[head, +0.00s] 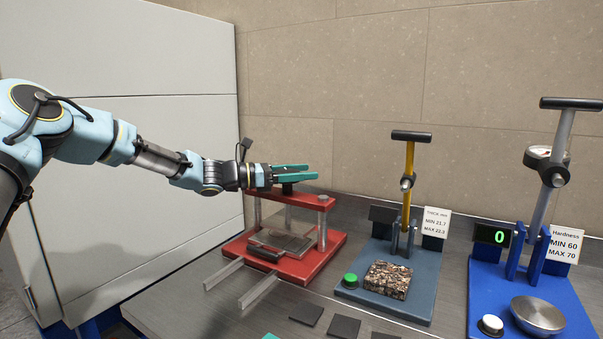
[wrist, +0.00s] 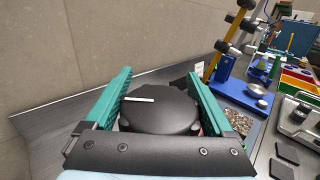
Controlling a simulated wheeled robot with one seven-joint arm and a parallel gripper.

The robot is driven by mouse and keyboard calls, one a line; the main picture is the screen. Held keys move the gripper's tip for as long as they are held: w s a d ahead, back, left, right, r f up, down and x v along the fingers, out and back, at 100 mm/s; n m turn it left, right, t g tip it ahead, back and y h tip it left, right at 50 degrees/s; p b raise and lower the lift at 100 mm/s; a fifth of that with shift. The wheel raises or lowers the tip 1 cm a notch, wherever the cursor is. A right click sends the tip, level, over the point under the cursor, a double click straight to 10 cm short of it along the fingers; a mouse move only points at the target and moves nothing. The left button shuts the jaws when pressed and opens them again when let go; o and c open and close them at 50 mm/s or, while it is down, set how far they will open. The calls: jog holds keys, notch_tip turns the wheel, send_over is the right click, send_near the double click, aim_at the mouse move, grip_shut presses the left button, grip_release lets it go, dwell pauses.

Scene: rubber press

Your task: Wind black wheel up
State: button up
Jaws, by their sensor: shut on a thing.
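The black wheel (wrist: 160,112) is a round dark knob with a short white mark on its top, seen between my fingers in the wrist view. In the head view only a bit of the black wheel (head: 288,189) shows under the fingers, on top of the red press (head: 320,202). My gripper (head: 292,172) has two green fingers and reaches in level from the left. It is shut on the black wheel, with one finger on each side.
A blue-grey stand (head: 385,303) with a yellow lever and a speckled block (head: 387,280) is to the right. A blue hardness tester (head: 530,300) stands further right. A tiled wall is close behind, a white cabinet (head: 130,120) at left. Dark square pads (head: 345,327) lie in front.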

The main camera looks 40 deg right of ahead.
aim_at(289, 170)
jog(key=shift+w+f+n+t+h+b, duration=0.1)
jog(key=shift+f+n+t+h+b, duration=0.4)
jog(key=shift+b, duration=0.7)
